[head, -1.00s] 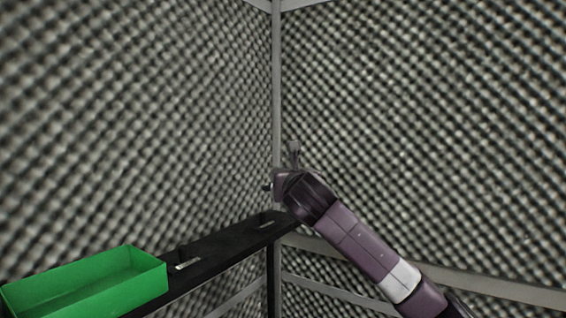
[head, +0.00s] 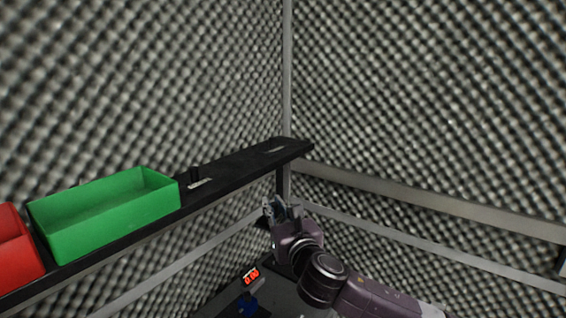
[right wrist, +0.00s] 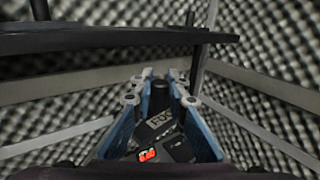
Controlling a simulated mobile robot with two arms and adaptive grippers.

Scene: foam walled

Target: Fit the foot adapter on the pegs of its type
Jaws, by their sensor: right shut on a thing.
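My right gripper (head: 272,210) is in front of and below the far end of the black shelf. In the right wrist view its blue fingers (right wrist: 160,98) are closed around a dark cylindrical piece (right wrist: 160,90), which looks like the foot adapter. The held piece is hard to make out in the head view. A small black upright piece (head: 195,174) stands on the shelf beside a light label; I cannot tell whether it is a peg. My left gripper is not in view.
The black shelf (head: 240,166) runs along the left wall, with a green bin (head: 110,222) and a red bin (head: 18,262) on it. A grey rail (head: 420,195) crosses the right wall.

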